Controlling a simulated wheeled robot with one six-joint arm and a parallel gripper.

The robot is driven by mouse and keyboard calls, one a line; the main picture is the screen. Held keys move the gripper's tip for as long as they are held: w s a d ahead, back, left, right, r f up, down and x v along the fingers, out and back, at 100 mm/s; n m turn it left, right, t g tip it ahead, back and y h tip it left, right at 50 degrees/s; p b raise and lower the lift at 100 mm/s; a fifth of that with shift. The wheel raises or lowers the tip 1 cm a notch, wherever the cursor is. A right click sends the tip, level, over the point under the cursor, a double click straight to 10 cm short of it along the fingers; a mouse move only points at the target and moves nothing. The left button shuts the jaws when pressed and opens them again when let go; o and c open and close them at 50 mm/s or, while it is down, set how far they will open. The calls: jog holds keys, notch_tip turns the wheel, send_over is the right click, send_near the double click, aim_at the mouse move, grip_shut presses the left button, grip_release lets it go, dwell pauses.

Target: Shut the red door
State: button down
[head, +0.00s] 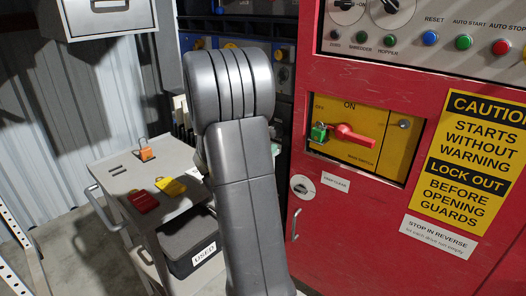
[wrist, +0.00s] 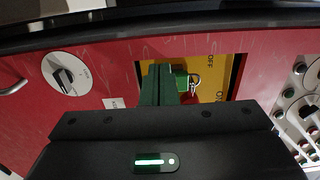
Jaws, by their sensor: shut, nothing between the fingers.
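The red door (head: 350,230) fills the right of the head view below the control panel. It has a round latch (head: 302,187), a small bar handle (head: 295,224) and a yellow switch recess (head: 385,152) with a red lever (head: 352,135) and a green padlock (head: 319,133). I cannot tell whether the door is fully shut. In the wrist view my gripper (wrist: 163,72) is shut and empty, its dark green fingers in front of the recess beside the green padlock (wrist: 181,80). The latch (wrist: 66,74) and the handle (wrist: 12,87) show at left. My arm hides the gripper in the head view.
A grey cart (head: 107,170) stands left of the cabinet with orange (head: 146,152), yellow (head: 171,186) and red (head: 142,202) padlocks on top. A black bin (head: 190,243) marked USED is on its near side. A control panel (head: 440,30) with buttons tops the cabinet.

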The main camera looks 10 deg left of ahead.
jog(key=x, duration=1)
jog(key=shift+w, duration=0.25)
jog(key=shift+d, duration=0.1)
